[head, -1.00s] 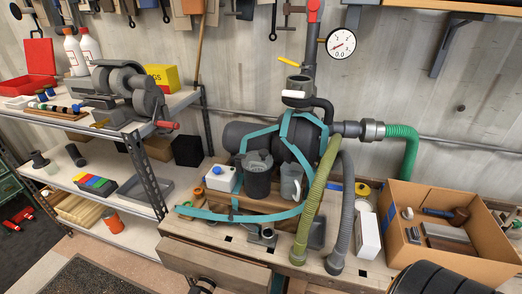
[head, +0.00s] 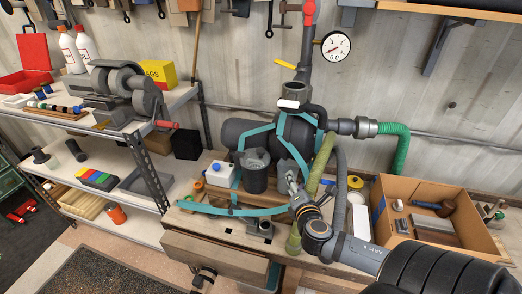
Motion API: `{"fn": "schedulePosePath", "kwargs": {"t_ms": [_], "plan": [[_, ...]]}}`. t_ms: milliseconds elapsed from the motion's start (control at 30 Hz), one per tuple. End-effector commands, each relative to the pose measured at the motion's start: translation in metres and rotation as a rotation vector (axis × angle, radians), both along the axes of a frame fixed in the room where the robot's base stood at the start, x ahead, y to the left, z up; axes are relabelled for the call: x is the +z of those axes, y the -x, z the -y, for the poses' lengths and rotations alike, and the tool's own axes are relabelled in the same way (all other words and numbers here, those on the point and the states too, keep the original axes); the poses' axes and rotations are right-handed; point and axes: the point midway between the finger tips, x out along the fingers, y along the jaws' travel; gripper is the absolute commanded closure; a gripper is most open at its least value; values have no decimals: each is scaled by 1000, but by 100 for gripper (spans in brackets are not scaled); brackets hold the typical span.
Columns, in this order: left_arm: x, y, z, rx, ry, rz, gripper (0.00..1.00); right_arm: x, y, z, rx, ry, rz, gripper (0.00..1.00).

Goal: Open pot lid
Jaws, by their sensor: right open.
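The dark grey pot (head: 255,180) stands upright on the wooden bench, left of my right gripper. A lighter grey lid-like top (head: 256,157) sits on its mouth; details are too small to tell. My right gripper (head: 287,172) is open just right of the pot, its arm coming in from the lower right. It covers the place of a grey jug, which is mostly hidden. I cannot tell whether the fingers touch anything. I see no left gripper.
A teal band (head: 215,208) curves along the bench front. A dark tank (head: 292,138) and hoses are behind. A cardboard box (head: 389,188) with tools is at the right.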

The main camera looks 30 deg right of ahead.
Motion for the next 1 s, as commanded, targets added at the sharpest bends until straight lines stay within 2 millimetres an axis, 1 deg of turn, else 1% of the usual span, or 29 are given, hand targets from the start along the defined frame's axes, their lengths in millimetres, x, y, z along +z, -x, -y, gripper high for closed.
{"fn": "schedulePosePath", "kwargs": {"t_ms": [33,67,100,200,300,400,467,567,667,700,767,833,900,1000], "plan": [[0,0,0,0,0,0,60,14,-13,-2,100,170,-12,46],[0,0,0,0,0,0,60,21,-19,-6,161,275,-20,46],[0,0,0,0,0,0,60,30,-28,-12,240,415,-30,46],[1,0,0,0,0,-1,60,44,-43,-28,404,720,-52,46],[1,0,0,0,0,-1,60,48,-50,-39,491,889,-63,46],[1,0,0,0,0,0,60,49,-51,-42,513,936,-66,46],[0,0,0,0,1,0,60,49,-52,-42,512,935,-66,46],[-6,0,1,0,1,0,60,47,-59,-40,505,933,-65,46],[-18,0,1,0,1,0,60,45,-73,-38,502,928,-62,46],[-23,0,0,0,1,0,60,46,-81,-39,502,926,-56,46],[-23,0,1,0,1,0,60,47,-92,-35,496,921,-63,46],[-27,0,1,0,1,0,60,48,-106,-36,499,916,-55,46],[-18,0,1,1,2,0,60,52,-117,-33,498,917,-64,46],[-14,-1,1,1,2,1,60,53,-131,-35,502,915,-58,46]]}}
